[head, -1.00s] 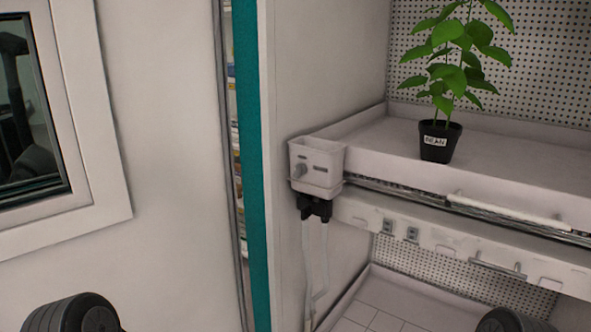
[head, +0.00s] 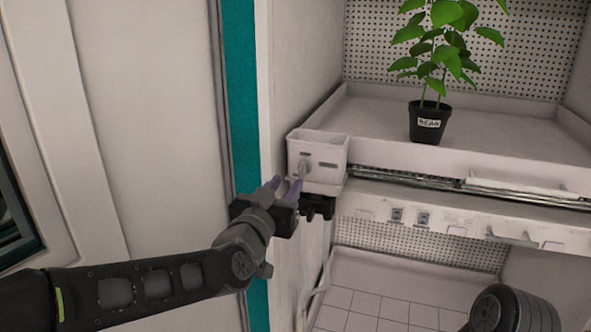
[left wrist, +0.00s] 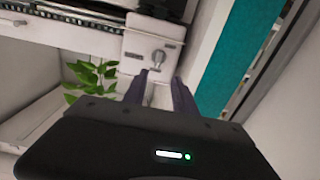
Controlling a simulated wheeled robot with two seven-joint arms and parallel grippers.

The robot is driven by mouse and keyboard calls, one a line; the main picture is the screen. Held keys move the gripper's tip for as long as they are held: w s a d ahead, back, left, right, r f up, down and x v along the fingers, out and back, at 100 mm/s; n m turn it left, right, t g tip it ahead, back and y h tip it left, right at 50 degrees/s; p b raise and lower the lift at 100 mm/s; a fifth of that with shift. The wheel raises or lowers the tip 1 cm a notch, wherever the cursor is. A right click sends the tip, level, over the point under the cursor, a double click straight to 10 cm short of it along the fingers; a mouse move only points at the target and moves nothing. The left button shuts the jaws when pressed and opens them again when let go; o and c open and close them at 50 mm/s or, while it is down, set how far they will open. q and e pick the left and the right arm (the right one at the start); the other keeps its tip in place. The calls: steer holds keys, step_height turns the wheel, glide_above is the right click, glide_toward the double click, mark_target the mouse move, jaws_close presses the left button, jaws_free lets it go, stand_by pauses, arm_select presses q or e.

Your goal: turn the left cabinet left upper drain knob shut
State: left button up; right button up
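The drain knob (head: 305,168) is a small grey knob on the front of a pale drain box (head: 330,150) at the left end of the upper tray. It also shows in the left wrist view (left wrist: 158,57), just beyond the fingertips. My left gripper (head: 286,183) is in front of the box, a little below and left of the knob in the head view. Its two purplish fingers are apart with nothing between them, and they point at the knob; the left wrist view shows them too (left wrist: 160,76). I cannot tell whether they touch it. My right gripper is not in view.
A potted plant (head: 430,122) labelled BEAN stands on the upper tray (head: 375,115). Black fittings (head: 318,206) and a pale hose (head: 320,275) hang below the box. A teal cabinet edge (head: 238,100) is to the left. A handle (head: 515,190) runs along the tray front.

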mark_target(301, 169)
arm_select(q)
steer(key=p+x, duration=0.1)
steer(key=x, duration=0.3)
steer(key=p+x, duration=0.1)
steer(key=x, duration=0.2)
steer(key=shift+w+d+f, duration=0.1)
steer(key=shift+w+d, duration=0.2)
steer(key=shift+d, duration=0.05)
steer(key=shift+c, duration=0.4)
jaws_close()
stand_by(0.3)
